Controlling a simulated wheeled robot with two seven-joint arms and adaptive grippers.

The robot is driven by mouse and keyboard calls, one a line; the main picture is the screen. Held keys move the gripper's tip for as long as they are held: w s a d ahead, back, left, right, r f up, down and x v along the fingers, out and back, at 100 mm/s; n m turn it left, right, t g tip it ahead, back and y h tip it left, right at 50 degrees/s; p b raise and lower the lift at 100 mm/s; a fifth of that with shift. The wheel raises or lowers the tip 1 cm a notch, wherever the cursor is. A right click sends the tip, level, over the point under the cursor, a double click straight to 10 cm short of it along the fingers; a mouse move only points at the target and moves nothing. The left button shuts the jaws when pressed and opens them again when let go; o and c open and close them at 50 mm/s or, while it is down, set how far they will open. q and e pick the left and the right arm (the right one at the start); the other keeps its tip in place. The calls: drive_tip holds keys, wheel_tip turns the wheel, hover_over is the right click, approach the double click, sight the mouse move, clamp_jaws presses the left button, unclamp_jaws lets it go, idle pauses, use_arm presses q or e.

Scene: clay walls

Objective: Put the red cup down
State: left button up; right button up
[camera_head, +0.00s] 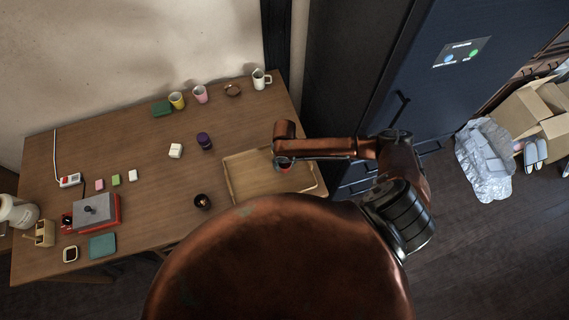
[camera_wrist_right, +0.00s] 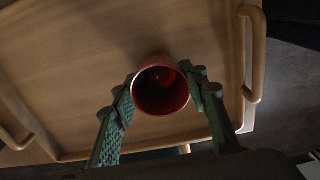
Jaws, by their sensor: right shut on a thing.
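The red cup (camera_wrist_right: 161,91) is between the two green-grey fingers of my right gripper (camera_wrist_right: 165,86), which are shut on its sides. In the wrist view I look down into its open mouth. In the head view the cup (camera_head: 284,168) shows small and partly hidden below my right gripper (camera_head: 285,160), over the right part of the wooden tray (camera_head: 240,190). The tray also shows in the wrist view (camera_wrist_right: 75,60), behind the cup. I cannot tell whether the cup's base touches the tray. My left gripper is not in view.
The wooden table (camera_head: 150,205) holds a purple jar (camera_head: 204,140), a dark cup (camera_head: 202,201), a white block (camera_head: 176,150), yellow (camera_head: 177,100) and pink cups (camera_head: 200,94), and a white mug (camera_head: 261,79). The tray's left part is clear. A dark cabinet (camera_head: 440,90) stands right.

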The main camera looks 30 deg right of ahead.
drive_tip(key=shift+f, duration=0.1)
drive_tip(key=o, duration=1.3)
drive_tip(key=shift+c, duration=0.2)
wheel_tip(320, 180, up, 12)
drive_tip(key=p, duration=1.1)
drive_tip(key=shift+p, duration=0.3)
